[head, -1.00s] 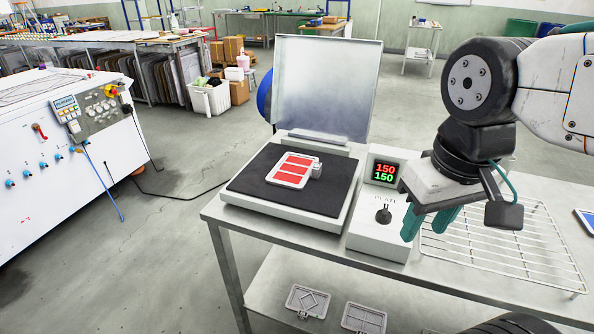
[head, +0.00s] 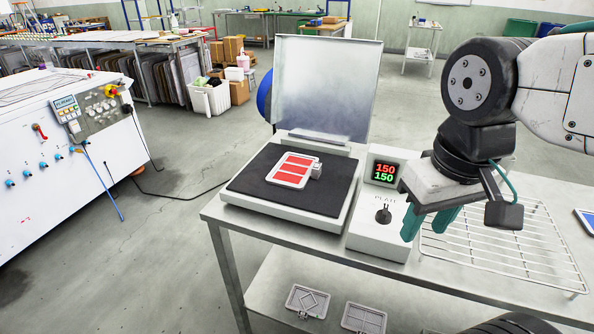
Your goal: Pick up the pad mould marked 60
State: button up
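A grey pad mould with red-filled bars (head: 292,170) lies flat on the black surface of the open hot plate (head: 255,184), with a small metal block or handle at its right end. Two more grey moulds lie on the lower shelf: one with a diamond pattern (head: 307,301) and one with a rectangular grid (head: 363,318). I cannot read a 60 on any of them. My gripper (head: 428,222) points down, its two teal fingers apart with nothing seen between them. It is right of the hot plate, in front of the wire rack.
The raised lid (head: 327,88) stands behind the plate. A wire rack (head: 510,250) covers the right of the metal table. Open floor lies left of the table.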

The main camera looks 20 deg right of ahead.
aim_at(293, 171)
jog(key=u, duration=1.8)
jog(key=i, duration=3.15)
jog(key=z, duration=4.75)
